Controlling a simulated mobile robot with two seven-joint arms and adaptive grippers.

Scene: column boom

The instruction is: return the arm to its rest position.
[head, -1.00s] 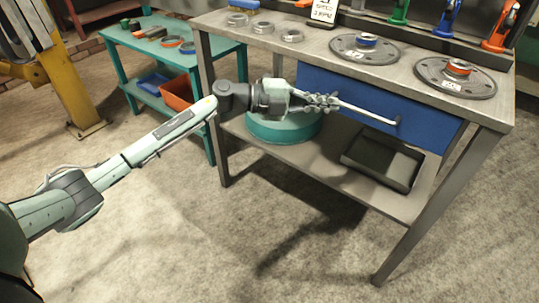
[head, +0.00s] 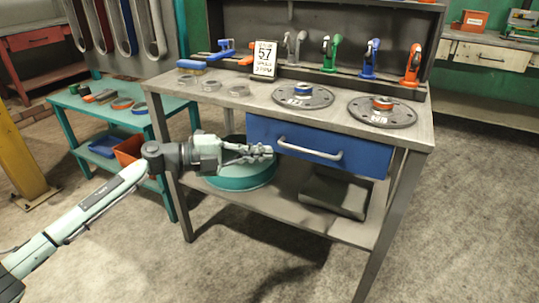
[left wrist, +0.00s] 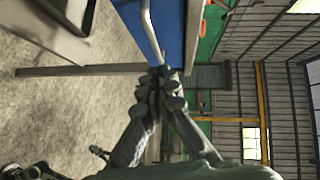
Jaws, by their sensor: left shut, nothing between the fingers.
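My left arm comes in from the left in the head view. Its gripper (head: 268,152) is shut and empty, just left of the near end of the pale bar handle (head: 312,150) on the blue drawer (head: 360,162). In the left wrist view the closed fingers (left wrist: 162,78) meet in the middle. The handle (left wrist: 151,32) and the drawer's blue face (left wrist: 171,30) lie just beyond the tips. Whether the fingers touch the handle I cannot tell. The drawer sits under the bench top. My right gripper is not in view.
The grey workbench (head: 222,108) carries two round flanged plates, rings and a number sign (head: 264,58). A teal drum (head: 243,178) and a dark tray (head: 335,192) sit on its lower shelf. A teal table (head: 95,110) stands left. Floor in front is open.

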